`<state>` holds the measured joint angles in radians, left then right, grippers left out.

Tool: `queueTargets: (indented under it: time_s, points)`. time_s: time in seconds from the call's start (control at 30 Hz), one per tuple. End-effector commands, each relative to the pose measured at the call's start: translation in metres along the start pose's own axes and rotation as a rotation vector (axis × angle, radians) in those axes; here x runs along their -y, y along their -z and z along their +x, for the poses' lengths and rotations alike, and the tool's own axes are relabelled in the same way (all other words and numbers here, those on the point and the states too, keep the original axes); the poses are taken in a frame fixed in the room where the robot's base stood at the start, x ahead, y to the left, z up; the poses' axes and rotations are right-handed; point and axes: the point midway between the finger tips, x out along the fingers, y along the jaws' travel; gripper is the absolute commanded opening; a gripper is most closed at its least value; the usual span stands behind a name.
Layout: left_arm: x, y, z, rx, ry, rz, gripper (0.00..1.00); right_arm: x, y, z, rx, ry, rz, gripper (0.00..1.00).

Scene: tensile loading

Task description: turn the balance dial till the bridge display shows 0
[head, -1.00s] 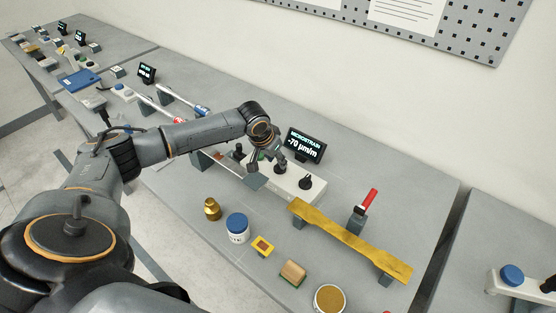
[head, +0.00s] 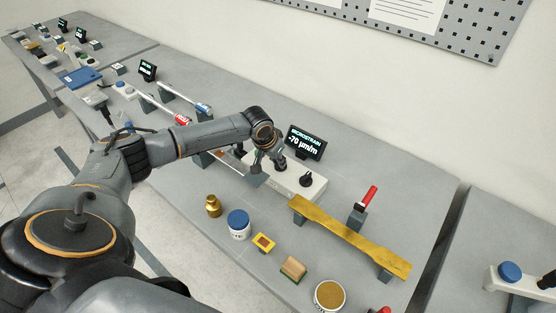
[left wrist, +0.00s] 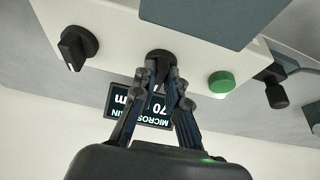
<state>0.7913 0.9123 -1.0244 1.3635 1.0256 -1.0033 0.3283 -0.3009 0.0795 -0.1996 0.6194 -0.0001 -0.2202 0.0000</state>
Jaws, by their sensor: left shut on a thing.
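The bridge box (head: 313,190) is a white box on the bench with dark knobs on top. Behind it the bridge display (head: 305,143) reads MICROSTRAIN -70 µm/m; it shows upside down and partly hidden in the left wrist view (left wrist: 122,98). My left gripper (left wrist: 161,72) is shut on the dark middle dial (left wrist: 160,57), a finger on each side. In the head view my left gripper (head: 274,158) is over the box. A second dark pointer knob (left wrist: 77,47) and a green button (left wrist: 222,82) flank the held dial. My right gripper is not in view.
A yellow dog-bone specimen (head: 345,235) lies on supports at the right, near a red-handled tool (head: 369,195). A brass weight (head: 213,206), blue-lidded jar (head: 238,224), wooden block (head: 293,269) and round tin (head: 329,296) stand in front.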

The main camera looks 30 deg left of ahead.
Motion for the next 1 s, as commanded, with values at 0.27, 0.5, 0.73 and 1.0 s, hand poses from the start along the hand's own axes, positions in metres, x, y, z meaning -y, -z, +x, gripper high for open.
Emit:
queueTargets:
  time_s: [0.27, 0.5, 0.73, 1.0]
  points:
    - [0.001, 0.000, 0.000, 0.000, -0.036, 0.081, 0.00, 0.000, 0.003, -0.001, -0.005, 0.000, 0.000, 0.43]
    - [0.004, 0.001, 0.002, -0.002, -0.102, 0.239, 0.00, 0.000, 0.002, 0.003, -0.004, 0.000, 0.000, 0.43]
    - [0.006, 0.001, 0.003, -0.002, -0.165, 0.391, 0.00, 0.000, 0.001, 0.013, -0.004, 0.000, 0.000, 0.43]
    - [0.006, 0.003, 0.002, -0.003, -0.215, 0.514, 0.00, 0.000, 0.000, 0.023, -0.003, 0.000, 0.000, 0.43]
